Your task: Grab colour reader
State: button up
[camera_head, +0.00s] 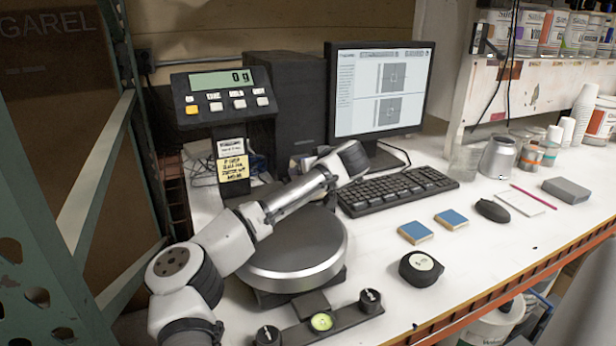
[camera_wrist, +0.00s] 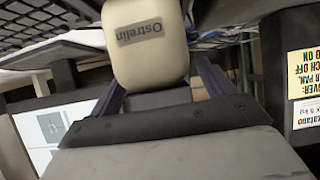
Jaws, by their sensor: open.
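A cream, rounded block with a dark label reading "Ostrelin" (camera_wrist: 147,45) shows upside down in the wrist view. It looks like the colour reader, but I cannot be sure. My gripper (camera_wrist: 160,78) is open, with a dark finger on either side of the block's lower part. I cannot tell whether the fingers touch it. In the head view my gripper (camera_head: 308,164) is behind the scale pan, left of the keyboard, and mostly hidden by my arm. Only a small pale patch shows there.
The round scale pan (camera_head: 292,252) lies under my arm, with the scale display (camera_head: 222,92) behind left. The monitor (camera_head: 382,90) and keyboard (camera_head: 398,190) stand to the right. A black round puck (camera_head: 420,269), two blue-topped blocks and a mouse (camera_head: 492,210) lie in front.

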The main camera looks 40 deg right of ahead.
jog(key=shift+w, duration=0.15)
jog(key=c, duration=1.5)
